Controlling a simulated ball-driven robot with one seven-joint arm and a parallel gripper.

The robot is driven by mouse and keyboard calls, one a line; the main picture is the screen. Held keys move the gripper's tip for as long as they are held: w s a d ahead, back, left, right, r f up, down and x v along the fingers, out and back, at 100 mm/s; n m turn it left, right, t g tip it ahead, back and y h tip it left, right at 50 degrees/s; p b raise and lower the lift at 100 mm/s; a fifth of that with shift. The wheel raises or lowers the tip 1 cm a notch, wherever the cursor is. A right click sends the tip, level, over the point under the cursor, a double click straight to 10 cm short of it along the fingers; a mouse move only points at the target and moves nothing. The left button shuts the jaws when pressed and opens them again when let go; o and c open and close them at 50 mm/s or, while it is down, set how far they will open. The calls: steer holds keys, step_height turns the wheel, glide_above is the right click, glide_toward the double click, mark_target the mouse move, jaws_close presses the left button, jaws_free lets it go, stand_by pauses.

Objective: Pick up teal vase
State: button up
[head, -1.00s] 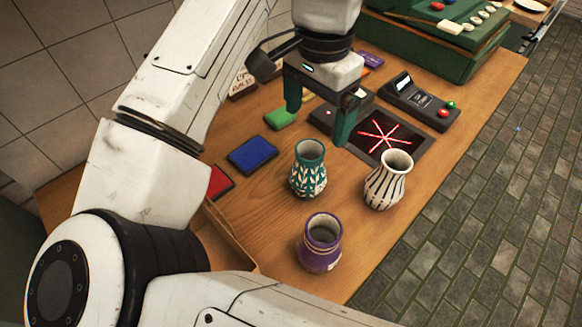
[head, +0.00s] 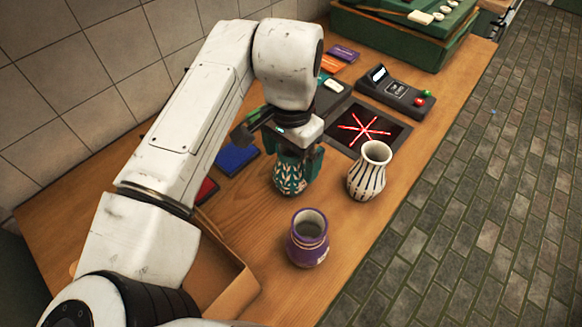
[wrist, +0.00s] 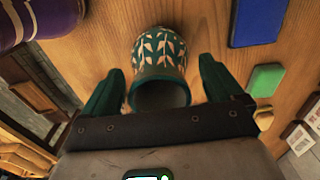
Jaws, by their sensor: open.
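The teal vase (head: 289,178) has a white leaf pattern and stands upright on the wooden table. In the wrist view the teal vase (wrist: 160,55) shows its leafy side and its dark open mouth toward my gripper. My gripper (head: 299,158) is over the top of the vase in the head view, hiding its neck and rim. In the wrist view the two dark green fingers of my gripper (wrist: 160,80) are spread apart, one on each side of the vase neck, with gaps showing. The gripper is open and holds nothing.
A striped white vase (head: 368,172) stands right of the teal one, and a purple vase (head: 308,240) stands in front. A blue pad (head: 237,158) lies to the left. A black panel with red light lines (head: 375,127) and a card terminal (head: 398,92) lie behind.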

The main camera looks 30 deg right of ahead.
steer(key=c, duration=1.3)
steer(key=shift+c, duration=0.2)
